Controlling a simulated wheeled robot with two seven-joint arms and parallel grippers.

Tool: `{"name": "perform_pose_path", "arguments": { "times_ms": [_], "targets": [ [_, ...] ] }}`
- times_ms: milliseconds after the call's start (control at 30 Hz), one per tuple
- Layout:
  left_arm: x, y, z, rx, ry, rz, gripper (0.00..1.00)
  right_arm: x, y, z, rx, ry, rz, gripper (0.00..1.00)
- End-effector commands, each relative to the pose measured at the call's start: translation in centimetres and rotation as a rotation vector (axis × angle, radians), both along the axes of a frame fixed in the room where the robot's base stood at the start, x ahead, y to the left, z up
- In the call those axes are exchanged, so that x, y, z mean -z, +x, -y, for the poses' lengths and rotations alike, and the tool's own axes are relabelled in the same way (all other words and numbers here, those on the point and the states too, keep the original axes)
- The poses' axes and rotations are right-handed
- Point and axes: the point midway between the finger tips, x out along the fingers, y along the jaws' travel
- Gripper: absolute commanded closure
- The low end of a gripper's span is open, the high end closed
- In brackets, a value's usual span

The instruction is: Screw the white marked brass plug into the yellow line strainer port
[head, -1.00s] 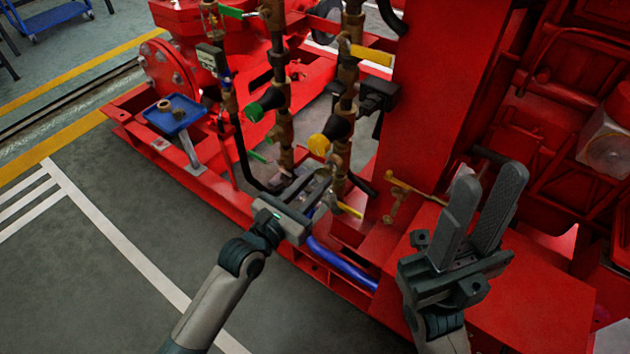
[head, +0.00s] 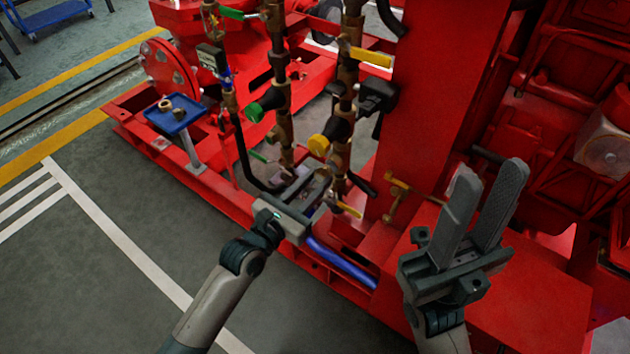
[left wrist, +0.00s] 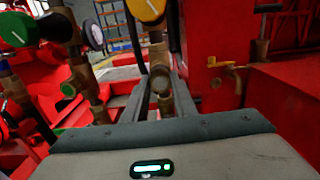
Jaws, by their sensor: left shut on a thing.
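The yellow-marked line is the right-hand brass pipe (head: 347,100), with a yellow round cap (head: 318,145) on its side branch. My left gripper (head: 316,178) is at the foot of this line, its fingers pointing in among the pipes. In the left wrist view its two fingers (left wrist: 160,84) are shut on a small brass piece, which I take for the plug (left wrist: 161,88); brass pipework stands right behind it. I cannot see a white mark, nor whether the plug sits in the port. My right gripper (head: 490,180) is open and empty at the right.
A green-marked brass line (head: 283,110) stands just left of the yellow one. A blue tray (head: 186,121) on a post holds brass fittings (head: 166,105). A red column (head: 440,110) rises at the right; a blue hose (head: 342,263) runs below. The grey floor at left is clear.

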Motion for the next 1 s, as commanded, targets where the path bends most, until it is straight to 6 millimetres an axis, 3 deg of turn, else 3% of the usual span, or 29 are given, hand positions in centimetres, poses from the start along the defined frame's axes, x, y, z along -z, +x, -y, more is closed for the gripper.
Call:
{"name": "perform_pose_path", "arguments": {
  "times_ms": [1000],
  "targets": [
    [-0.09, 0.33, 0.21, -0.001, -0.001, 0.002, 1.00, -0.72, 0.00, 0.00, 0.000, 0.000, 0.000, 0.69]
  ]
}}
